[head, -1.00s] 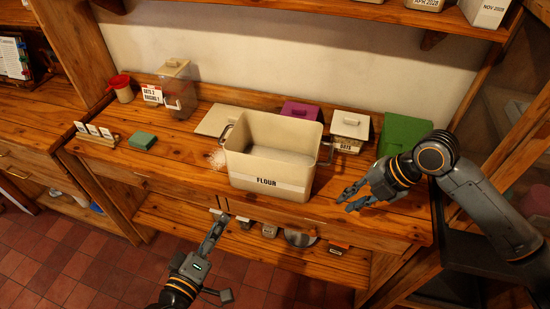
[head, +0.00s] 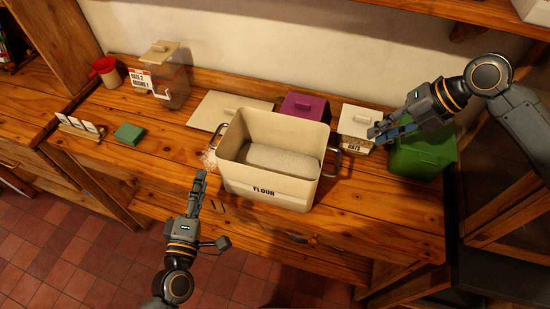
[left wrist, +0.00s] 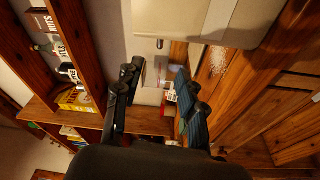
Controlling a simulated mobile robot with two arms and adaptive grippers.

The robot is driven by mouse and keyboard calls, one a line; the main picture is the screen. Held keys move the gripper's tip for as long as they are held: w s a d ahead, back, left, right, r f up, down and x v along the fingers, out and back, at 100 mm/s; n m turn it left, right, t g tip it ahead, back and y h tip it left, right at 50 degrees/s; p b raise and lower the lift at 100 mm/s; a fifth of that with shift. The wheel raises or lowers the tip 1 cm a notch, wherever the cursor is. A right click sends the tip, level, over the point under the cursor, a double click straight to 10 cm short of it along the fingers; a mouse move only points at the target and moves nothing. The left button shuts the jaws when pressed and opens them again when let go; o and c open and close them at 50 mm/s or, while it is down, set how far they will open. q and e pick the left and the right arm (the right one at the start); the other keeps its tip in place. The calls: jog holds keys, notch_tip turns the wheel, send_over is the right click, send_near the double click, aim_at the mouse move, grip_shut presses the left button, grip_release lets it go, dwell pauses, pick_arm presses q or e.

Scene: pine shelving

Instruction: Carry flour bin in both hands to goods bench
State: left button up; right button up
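The flour bin (head: 262,187) is a cream open-topped box with a FLOUR label, upright on the wooden counter with pale flour inside. It has dark side handles, one at the left (head: 216,137) and one at the right (head: 336,163). A cream surface at the top of the left wrist view (left wrist: 200,14) looks like the bin. My left gripper (head: 201,176) is in front and left of the bin, apart from it; the left wrist view shows its fingers (left wrist: 156,76) spread and empty. My right gripper (head: 372,134) is open and empty, right of and above the right handle. I cannot identify the goods bench.

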aim_at(213, 141)
pick_arm(q)
jog(key=w, duration=0.4)
jog(key=w+d, duration=0.1)
jog(key=w, duration=0.8)
jog(key=shift+w+d+r, duration=0.25)
jog(key=shift+w, duration=0.05)
pick_arm(e)
jog(key=x, duration=1.4)
jog(key=shift+s, duration=0.1)
pick_arm(q)
jog(key=shift+c, duration=1.4)
pick_arm(e)
jog(key=c, duration=0.3)
pick_arm(q)
grip_shut()
pick_arm(e)
jog(key=shift+d, duration=0.1)
grip_shut()
jog(key=shift+r, duration=0.1)
